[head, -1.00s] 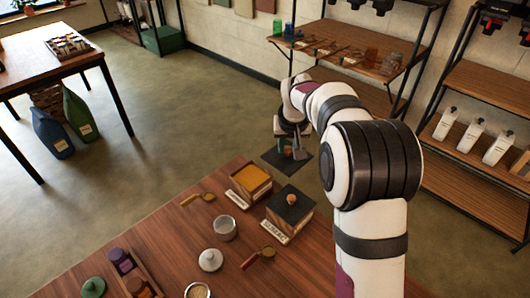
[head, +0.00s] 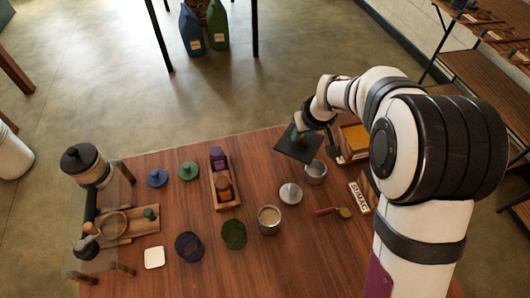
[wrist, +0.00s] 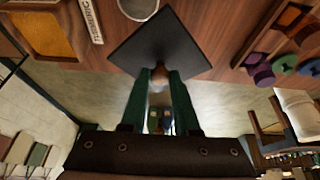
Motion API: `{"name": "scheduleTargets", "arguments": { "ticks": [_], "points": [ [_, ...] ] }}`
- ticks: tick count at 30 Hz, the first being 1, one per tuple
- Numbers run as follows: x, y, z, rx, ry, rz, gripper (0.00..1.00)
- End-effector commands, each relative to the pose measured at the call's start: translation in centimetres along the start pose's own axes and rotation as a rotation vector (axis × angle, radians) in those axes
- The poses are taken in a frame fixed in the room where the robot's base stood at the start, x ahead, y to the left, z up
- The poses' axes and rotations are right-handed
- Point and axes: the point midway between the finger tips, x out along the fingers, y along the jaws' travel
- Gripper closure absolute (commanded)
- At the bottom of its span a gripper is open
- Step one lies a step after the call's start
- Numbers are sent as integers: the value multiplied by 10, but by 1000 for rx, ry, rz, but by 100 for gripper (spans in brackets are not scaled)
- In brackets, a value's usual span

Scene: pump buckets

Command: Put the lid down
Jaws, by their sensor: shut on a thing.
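My gripper (head: 300,130) is shut on the wooden knob (wrist: 160,74) of a dark square lid (head: 297,149). In the head view, the lid shows over the far edge of the wooden table, left of a wooden box (head: 354,138) with orange contents. In the wrist view, the lid (wrist: 160,42) spreads out beyond my green fingers, across the table's edge. It seems to be held above the table; I cannot tell how high. The orange-filled box also shows at the top left of the wrist view (wrist: 40,30), uncovered.
A metal cup (head: 315,172) and a pale round lid (head: 290,193) stand near the held lid. A wooden caddy (head: 226,190) holds jars. Bare tabletop lies between the caddy and the held lid.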

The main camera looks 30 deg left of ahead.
Motion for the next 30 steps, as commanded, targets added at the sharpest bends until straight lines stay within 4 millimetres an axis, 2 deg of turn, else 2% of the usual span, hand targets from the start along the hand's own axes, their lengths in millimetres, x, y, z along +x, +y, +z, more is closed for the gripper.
{"name": "scheduleTargets", "arguments": {
  "ticks": [1, 6, 10, 14, 20, 29, 30],
  "points": [
    [12, -13, -3, -6, -3, -3, 100],
    [52, -56, -19, -4, -2, -2, 100],
    [72, -76, -27, 0, -1, -1, 100],
    [83, -82, -28, 2, -1, 0, 100],
    [115, -82, -14, 4, -3, 1, 100],
    [117, -81, -13, 4, 0, 1, 100],
    [117, -81, -13, 4, 0, 1, 67]
  ]
}}
